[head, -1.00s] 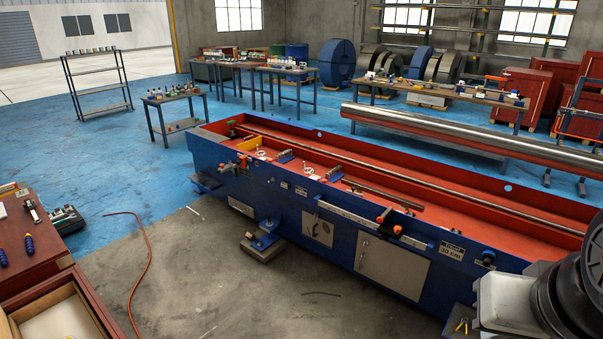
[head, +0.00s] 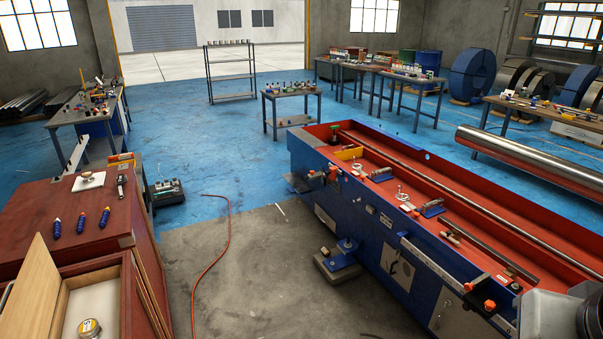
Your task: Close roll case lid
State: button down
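The roll case (head: 98,259) is a light wooden box at the lower left, on or beside a dark red cabinet. The picture's bottom edge cuts it off. Its wooden lid (head: 33,298) stands open, tilted up at the left side of the box. Inside, on a white lining, sits a small round metallic item with a pale yellow face (head: 90,328). My gripper is not in view. Only a grey and black part of my arm shows at the lower right corner, far from the case.
The red cabinet (head: 105,247) behind the case bears blue-handled tools (head: 80,222) and a small gauge on a white pad. Grey floor (head: 270,270) with a red hose (head: 226,235) lies between it and the long blue machine (head: 385,235). Blue floor behind is largely open.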

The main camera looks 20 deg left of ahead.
aim_at(28, 312)
jog(key=i+j+u, duration=0.15)
jog(key=i+u, duration=1.7)
jog(key=u, duration=0.2)
jog(key=i+l+u, duration=0.3)
jog(key=u, duration=0.15)
jog(key=i+u, duration=0.15)
jog(key=u, duration=0.25)
jog(key=i+u, duration=0.2)
jog(key=u, duration=0.2)
jog(key=i+l+u, duration=0.1)
jog(key=u, duration=0.3)
jog(key=i+l+u, duration=0.15)
jog(key=u, duration=0.25)
jog(key=i+l+u, duration=0.15)
jog(key=u, duration=0.15)
jog(key=i+l+u, duration=0.3)
jog(key=j, duration=0.1)
